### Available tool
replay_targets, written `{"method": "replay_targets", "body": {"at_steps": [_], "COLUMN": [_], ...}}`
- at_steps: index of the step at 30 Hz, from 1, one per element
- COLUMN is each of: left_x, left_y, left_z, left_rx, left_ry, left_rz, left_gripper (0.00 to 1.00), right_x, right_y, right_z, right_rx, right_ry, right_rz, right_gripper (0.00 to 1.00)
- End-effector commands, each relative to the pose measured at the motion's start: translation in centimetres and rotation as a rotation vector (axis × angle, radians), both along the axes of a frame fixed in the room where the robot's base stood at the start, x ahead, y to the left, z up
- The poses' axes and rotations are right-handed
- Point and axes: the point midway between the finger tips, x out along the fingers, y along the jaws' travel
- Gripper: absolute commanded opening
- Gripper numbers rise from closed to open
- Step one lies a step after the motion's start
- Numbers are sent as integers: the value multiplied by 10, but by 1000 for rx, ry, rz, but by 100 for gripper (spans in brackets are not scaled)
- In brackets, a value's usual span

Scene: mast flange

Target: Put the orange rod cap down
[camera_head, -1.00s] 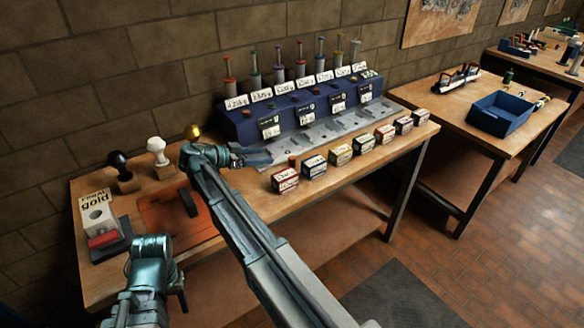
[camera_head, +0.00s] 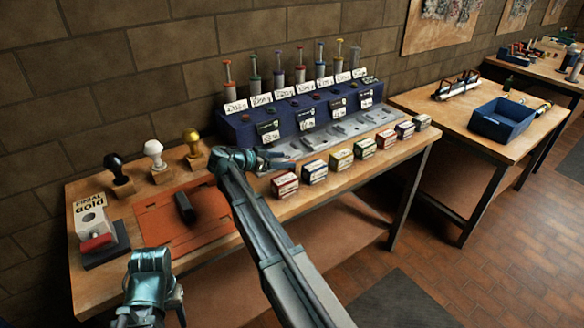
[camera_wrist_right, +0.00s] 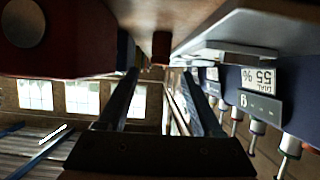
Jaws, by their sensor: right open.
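My right gripper (camera_head: 284,160) is over the main bench, between the metal strip and the row of small boxes. In the right wrist view its two fingers (camera_wrist_right: 160,72) are apart with nothing between them. A small orange-brown cylinder (camera_wrist_right: 161,47), which looks like the orange rod cap, stands on the bench surface just beyond the fingertips in that upside-down view. It is apart from the fingers. In the head view I cannot make the cap out near the gripper. My left arm's teal wrist is at the lower left; its fingers do not show clearly.
A red-labelled box (camera_head: 285,185) leads a row of small boxes along the front edge. A blue rack (camera_head: 240,128) with several plungers stands behind the metal strip (camera_head: 350,130). Stamps stand left, behind an orange mat (camera_head: 160,222). A blue bin (camera_head: 502,120) is on the second table.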

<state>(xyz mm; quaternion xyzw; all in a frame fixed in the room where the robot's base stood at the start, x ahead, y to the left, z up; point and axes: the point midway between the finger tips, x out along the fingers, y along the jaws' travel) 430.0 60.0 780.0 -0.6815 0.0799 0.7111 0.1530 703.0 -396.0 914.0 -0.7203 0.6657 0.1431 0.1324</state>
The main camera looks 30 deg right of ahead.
Motion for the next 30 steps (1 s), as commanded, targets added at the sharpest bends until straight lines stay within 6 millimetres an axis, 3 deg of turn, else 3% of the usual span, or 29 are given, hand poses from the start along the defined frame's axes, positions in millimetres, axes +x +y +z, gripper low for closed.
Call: {"method": "replay_targets", "body": {"at_steps": [5, 9, 17, 27, 30], "left_x": [0, 0, 0, 0, 0], "left_y": [0, 0, 0, 0, 0], "left_z": [-20, -24, -23, -23, -23], "left_rx": [0, 0, 0, 0, 0], "left_ry": [0, 0, 0, 0, 0], "left_rz": [0, 0, 0, 0, 0], "left_gripper": [50, 50, 50, 50, 50], "right_x": [1, 2, 3, 3, 3], "right_y": [-20, -37, -39, -39, -39], "right_z": [-20, -25, -23, -23, -23], "right_rx": [0, 0, 0, 0, 0], "right_ry": [-1, 0, 0, 0, 0], "right_rz": [-3, -2, 0, 0, 0], "right_gripper": [67, 67, 65, 4, 0]}}
